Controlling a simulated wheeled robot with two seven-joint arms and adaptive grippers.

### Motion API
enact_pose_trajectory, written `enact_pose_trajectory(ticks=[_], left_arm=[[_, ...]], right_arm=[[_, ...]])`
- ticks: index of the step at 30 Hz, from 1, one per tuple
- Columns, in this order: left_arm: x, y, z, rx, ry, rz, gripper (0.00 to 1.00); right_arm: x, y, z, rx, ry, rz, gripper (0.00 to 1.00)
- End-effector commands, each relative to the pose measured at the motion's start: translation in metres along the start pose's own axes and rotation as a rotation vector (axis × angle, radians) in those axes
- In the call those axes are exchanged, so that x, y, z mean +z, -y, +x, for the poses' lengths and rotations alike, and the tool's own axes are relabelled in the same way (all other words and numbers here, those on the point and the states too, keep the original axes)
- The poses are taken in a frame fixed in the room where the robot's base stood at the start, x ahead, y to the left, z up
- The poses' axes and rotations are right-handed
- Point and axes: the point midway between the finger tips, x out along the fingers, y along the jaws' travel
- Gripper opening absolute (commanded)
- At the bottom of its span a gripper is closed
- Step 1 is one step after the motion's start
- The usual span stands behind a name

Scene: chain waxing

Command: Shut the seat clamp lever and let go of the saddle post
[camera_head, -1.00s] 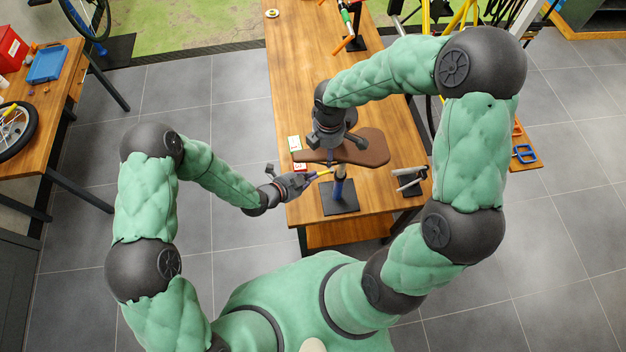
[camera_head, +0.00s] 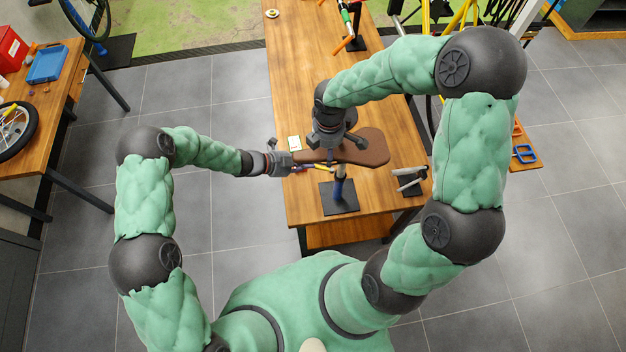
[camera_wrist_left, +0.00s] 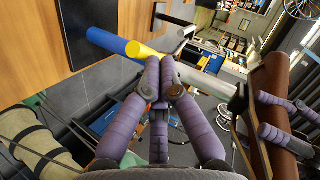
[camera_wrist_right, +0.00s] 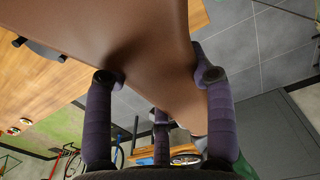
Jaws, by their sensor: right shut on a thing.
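The brown saddle (camera_head: 370,148) sits above the stand, and its silver post (camera_wrist_left: 208,84) runs into a blue tube (camera_wrist_left: 105,40) with a yellow collar (camera_wrist_left: 142,50). The blue tube (camera_head: 340,190) rises from a black base plate (camera_head: 342,207). My right gripper (camera_wrist_right: 160,80) is shut on the saddle, with fingers on both sides of it. My left gripper (camera_wrist_left: 160,72) has its fingertips together beside the yellow collar; I cannot tell whether they touch it. A dark and silver piece (camera_wrist_left: 182,38), perhaps the lever, shows beyond the collar. In the head view the left gripper (camera_head: 290,163) is left of the post.
The wooden bench (camera_head: 300,100) is mostly clear behind the saddle. A small stand with a light-coloured part (camera_head: 410,182) is to the right. Open floor lies left of the bench.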

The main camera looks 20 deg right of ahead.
Motion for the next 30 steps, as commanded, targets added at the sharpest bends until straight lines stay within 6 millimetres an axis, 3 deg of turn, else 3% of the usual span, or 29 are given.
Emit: enact_pose_trajectory(ticks=[13, 30], left_arm=[[0.019, 0.021, 0.018, 0.003, 0.002, -0.002, 0.0], [0.025, 0.04, 0.036, 0.001, 0.001, 0.0, 0.0]], right_arm=[[0.0, -0.001, -0.001, 0.002, -0.001, 0.001, 0.0], [0.0, -0.001, -0.001, 0.002, -0.001, 0.001, 0.0]])
